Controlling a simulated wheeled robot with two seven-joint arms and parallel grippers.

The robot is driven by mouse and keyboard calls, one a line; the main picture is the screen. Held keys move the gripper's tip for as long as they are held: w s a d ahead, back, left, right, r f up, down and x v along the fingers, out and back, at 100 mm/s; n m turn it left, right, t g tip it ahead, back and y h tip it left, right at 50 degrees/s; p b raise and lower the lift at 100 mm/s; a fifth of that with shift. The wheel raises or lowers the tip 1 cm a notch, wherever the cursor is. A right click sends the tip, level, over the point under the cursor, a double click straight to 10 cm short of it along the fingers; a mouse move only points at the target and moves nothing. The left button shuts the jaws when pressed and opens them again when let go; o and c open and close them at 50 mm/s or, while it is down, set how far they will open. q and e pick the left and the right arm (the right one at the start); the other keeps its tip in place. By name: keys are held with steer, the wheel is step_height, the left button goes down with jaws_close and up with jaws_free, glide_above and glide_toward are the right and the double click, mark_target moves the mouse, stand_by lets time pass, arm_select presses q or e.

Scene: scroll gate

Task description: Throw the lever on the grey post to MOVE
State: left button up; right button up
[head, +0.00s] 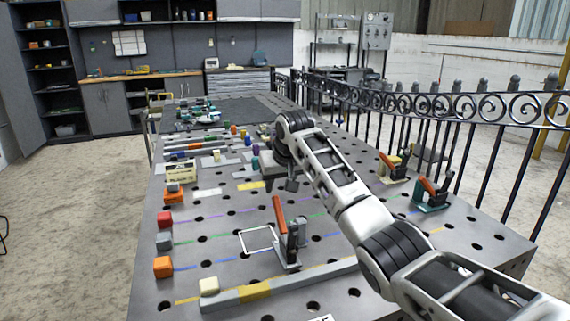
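The grey post (291,248) stands on the near middle of the metal table, beside a white square outline. Its lever, with an orange-red handle (279,215), points up and leans slightly left. I cannot read any MOVE mark on it. My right gripper (281,184) hangs beyond and above the lever, apart from it, fingers pointing down. The fingers look spread, with nothing visible between them. My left gripper is not in view.
Two similar orange-handled levers, on a beige base (394,178) and a teal base (432,203), stand at the right by the black railing (465,107). Colored blocks line the left edge, including a red one (164,219). A grey bar (315,282) lies in front of the post.

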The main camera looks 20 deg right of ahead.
steer(key=v, duration=0.7)
steer(key=shift+s+r+b, duration=0.15)
steer(key=shift+r+b, duration=0.1)
steer(key=shift+b, duration=0.1)
